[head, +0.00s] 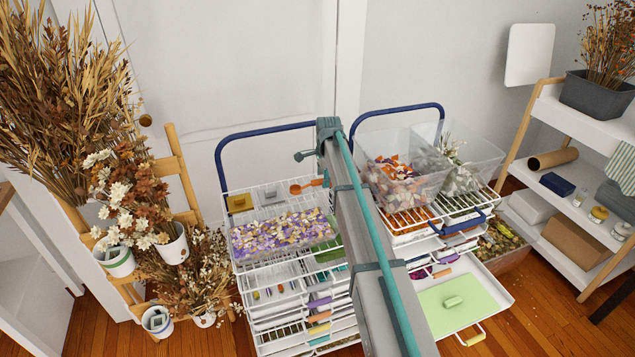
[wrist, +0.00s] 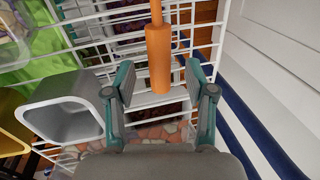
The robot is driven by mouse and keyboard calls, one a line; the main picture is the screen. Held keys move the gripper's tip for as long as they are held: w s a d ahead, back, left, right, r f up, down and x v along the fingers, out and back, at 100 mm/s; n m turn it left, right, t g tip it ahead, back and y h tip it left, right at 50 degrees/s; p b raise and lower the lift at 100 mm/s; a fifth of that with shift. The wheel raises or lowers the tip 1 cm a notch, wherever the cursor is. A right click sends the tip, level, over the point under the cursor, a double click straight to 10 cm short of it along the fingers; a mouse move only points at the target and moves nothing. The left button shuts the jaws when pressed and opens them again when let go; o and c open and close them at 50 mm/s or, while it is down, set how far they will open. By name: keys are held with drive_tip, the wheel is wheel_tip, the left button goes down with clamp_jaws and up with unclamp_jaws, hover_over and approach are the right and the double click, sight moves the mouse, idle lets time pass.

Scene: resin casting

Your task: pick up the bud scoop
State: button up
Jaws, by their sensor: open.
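The bud scoop (head: 303,187) is orange, with a rounded end and a handle, and lies on the upper wire shelf of the left cart in the head view. Its thick orange handle (wrist: 159,62) shows in the wrist view, with the scoop's other end cut off at the top. My gripper (wrist: 161,82) is open, with one teal finger on each side of the handle's near end. Gaps show on both sides, and I cannot tell how far the handle is below the fingertips. In the head view I cannot make out my gripper's fingers.
A grey square-mouthed holder (wrist: 62,106) stands just left of my left finger, with a yellow one (head: 240,203) beyond it. A clear bin of purple and white petals (head: 282,235) is close by. The cart's blue rail (wrist: 240,120) and a pale wall lie right of my gripper.

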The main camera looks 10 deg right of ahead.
drive_tip(key=shift+w+f, duration=0.15)
drive_tip(key=shift+f, duration=0.7)
clamp_jaws()
drive_tip(key=shift+r, duration=0.15)
